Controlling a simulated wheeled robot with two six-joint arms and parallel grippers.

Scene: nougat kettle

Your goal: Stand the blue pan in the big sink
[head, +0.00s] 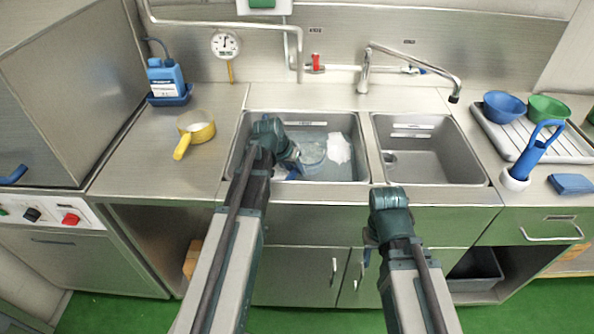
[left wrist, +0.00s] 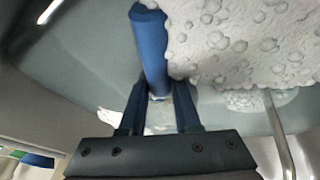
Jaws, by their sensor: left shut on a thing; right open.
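The big sink (head: 238,150) is the left basin, with water and a patch of white foam (head: 338,148) in it. The blue pan (head: 313,158) shows inside the basin beside the foam, partly hidden by my left gripper (head: 292,166). In the left wrist view, my left gripper (left wrist: 157,100) is shut on the pan's blue handle (left wrist: 150,50), with foam close to its right. I cannot tell whether the pan touches the sink's bottom. My right gripper (head: 370,246) is open and empty in front of the counter.
The smaller right basin (head: 440,165) is empty. A yellow pan (head: 196,128) and a blue bottle (head: 166,78) stand left of the sinks. A drainboard (head: 495,128) with blue and green bowls is at right. A tap (head: 363,75) rises behind the basins.

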